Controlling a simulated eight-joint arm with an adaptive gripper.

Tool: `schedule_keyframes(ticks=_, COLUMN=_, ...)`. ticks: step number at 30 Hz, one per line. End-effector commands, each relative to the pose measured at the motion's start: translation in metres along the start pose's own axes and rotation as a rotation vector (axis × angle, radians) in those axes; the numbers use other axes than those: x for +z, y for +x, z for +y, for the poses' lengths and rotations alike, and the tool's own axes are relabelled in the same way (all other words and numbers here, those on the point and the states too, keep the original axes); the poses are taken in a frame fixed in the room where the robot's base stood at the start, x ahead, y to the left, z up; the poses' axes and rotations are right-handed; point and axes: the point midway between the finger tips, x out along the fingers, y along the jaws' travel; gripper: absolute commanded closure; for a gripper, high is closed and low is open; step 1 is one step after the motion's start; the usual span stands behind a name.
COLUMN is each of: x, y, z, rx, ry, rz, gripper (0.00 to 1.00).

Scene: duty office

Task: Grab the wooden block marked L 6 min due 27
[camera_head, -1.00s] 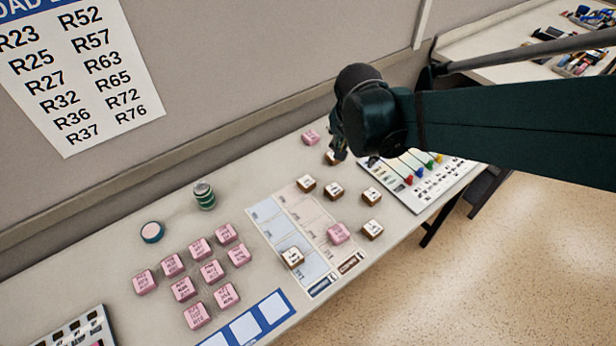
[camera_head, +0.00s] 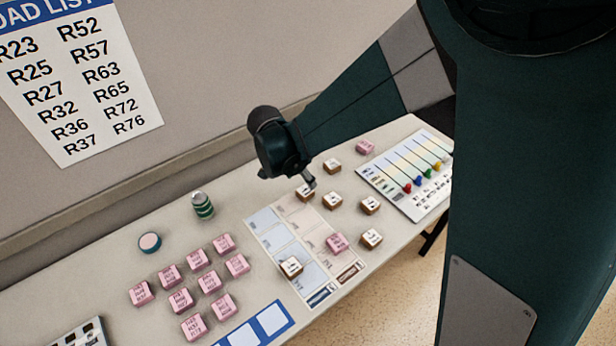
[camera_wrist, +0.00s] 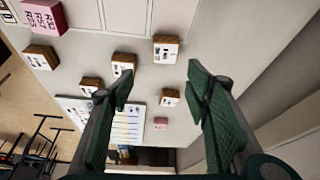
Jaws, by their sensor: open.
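Several wooden blocks with white labelled tops lie on the table. Their print is too small to tell which is marked L 6 min due 27. In the head view my gripper (camera_head: 298,181) is above the table, with one wooden block (camera_head: 305,194) right by its fingertips, partly covered. Others are a block behind (camera_head: 332,166), a block to the right (camera_head: 332,200), a block farther right (camera_head: 370,205), a front right block (camera_head: 371,238) and a block on the sheet (camera_head: 291,266). In the wrist view my open, empty fingers (camera_wrist: 158,82) frame a wooden block (camera_wrist: 169,98); another block (camera_wrist: 166,49) lies above it.
Pink blocks (camera_head: 182,300) stand grouped at left, with one pink block (camera_head: 336,242) on the gridded sheet (camera_head: 277,243). A green can (camera_head: 203,206) and a round tin (camera_head: 150,243) stand near the wall. A slider board (camera_head: 405,178) lies at the right.

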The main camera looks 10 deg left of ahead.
Motion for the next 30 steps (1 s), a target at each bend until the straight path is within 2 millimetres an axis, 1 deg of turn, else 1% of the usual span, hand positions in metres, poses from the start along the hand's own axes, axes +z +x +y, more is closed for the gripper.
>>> schedule_keyframes(ticks=1, x=0.005, y=0.004, z=-0.005, rx=0.003, ry=0.006, rz=0.003, gripper=0.52)
schedule_keyframes(ticks=3, x=0.010, y=0.008, z=-0.009, rx=0.009, ry=0.016, rz=0.006, gripper=0.52)
schedule_keyframes(ticks=8, x=0.017, y=0.012, z=-0.013, rx=0.014, ry=0.027, rz=0.010, gripper=0.52)
schedule_keyframes(ticks=20, x=0.017, y=0.014, z=-0.014, rx=0.015, ry=0.029, rz=0.010, gripper=0.52)
schedule_keyframes(ticks=30, x=0.016, y=0.037, z=-0.013, rx=0.015, ry=0.030, rz=0.010, gripper=0.52)
